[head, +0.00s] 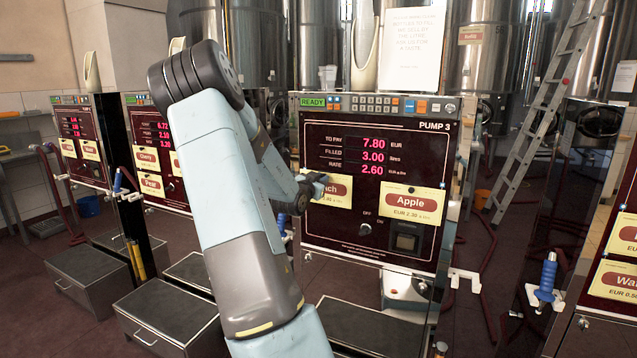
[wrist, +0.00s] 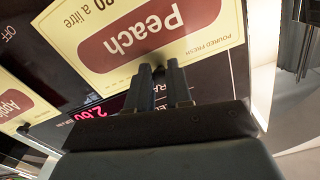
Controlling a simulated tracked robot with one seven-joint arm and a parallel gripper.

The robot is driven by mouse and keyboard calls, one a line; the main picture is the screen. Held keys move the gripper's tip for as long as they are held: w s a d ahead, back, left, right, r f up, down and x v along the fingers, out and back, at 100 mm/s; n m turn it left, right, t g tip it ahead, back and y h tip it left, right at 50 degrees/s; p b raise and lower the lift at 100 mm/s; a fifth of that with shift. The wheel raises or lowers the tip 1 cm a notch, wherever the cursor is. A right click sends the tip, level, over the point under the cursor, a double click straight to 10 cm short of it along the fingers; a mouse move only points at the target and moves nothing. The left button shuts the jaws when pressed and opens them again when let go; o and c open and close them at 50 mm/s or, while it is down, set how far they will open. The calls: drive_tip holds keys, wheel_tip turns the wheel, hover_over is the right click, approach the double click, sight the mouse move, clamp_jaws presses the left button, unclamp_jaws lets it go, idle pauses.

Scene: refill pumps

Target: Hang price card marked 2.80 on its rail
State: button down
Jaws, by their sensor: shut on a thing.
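The cream price card with a red-brown Peach label (head: 340,188) is at the left of the pump 3 front in the head view, partly hidden by my gripper (head: 318,182). In the wrist view the Peach card (wrist: 150,35) appears upside down, with "80 a litre" readable and the first digit cut off. My gripper (wrist: 165,72) is shut on the card's top edge. The card lies close to the dark pump front (head: 340,225). I cannot tell whether it touches the rail, which my gripper and the card hide.
An Apple card (head: 410,204), EUR 2.30, hangs to the right on the same pump; it also shows in the wrist view (wrist: 20,108). The pump display (head: 372,157) is above. A blue nozzle (head: 546,278) stands at right. Dark steps (head: 365,325) stand below.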

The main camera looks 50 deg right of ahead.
drive_tip(key=shift+f, duration=0.75)
idle(0.5)
drive_tip(key=c, duration=1)
unclamp_jaws()
drive_tip(key=shift+o, duration=0.2)
drive_tip(key=v, duration=1.3)
drive_tip(key=shift+a, duration=0.35)
drive_tip(key=shift+a, duration=0.1)
